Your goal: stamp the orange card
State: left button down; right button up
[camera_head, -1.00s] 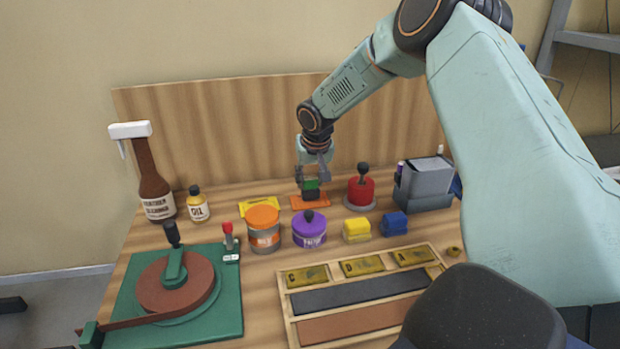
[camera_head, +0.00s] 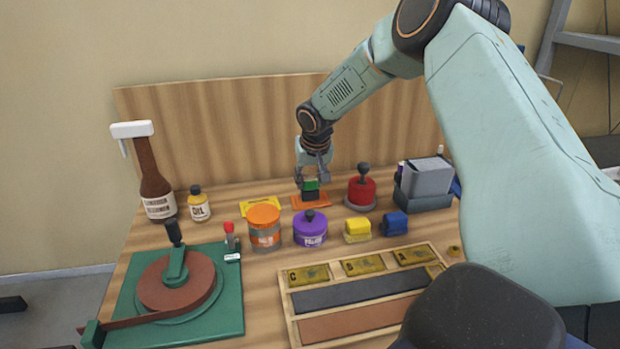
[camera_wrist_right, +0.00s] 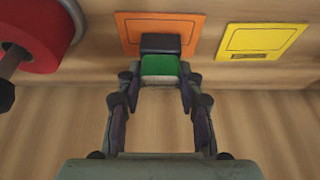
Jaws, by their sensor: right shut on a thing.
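The orange card (camera_head: 322,203) lies flat at the back of the table; it also shows in the right wrist view (camera_wrist_right: 187,28). My right gripper (camera_head: 312,180) is shut on a small block-shaped stamp (camera_head: 311,185) with a green body and a black end. In the right wrist view the stamp's green part (camera_wrist_right: 159,66) sits between the fingertips. Its black end overlaps the lower part of the card. I cannot tell whether it touches the card. The left gripper is not in view.
A yellow card (camera_head: 260,204) lies left of the orange card. A red round container (camera_head: 361,193) stands to the right. Orange (camera_head: 264,229) and purple (camera_head: 310,232) jars stand in front. Yellow (camera_head: 357,231) and blue (camera_head: 394,224) blocks sit further right.

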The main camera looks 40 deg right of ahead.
jog(key=shift+d+f, duration=0.1)
jog(key=shift+f, duration=0.1)
jog(key=shift+f, duration=0.1)
jog(key=shift+s+f, duration=0.15)
dwell(2.0)
notch_tip(320, 180, up, 2)
jog(key=shift+r+p, duration=0.1)
jog(key=shift+p, duration=1.15)
notch_tip(320, 180, up, 5)
jog(key=p, duration=0.5)
jog(key=shift+r, duration=0.1)
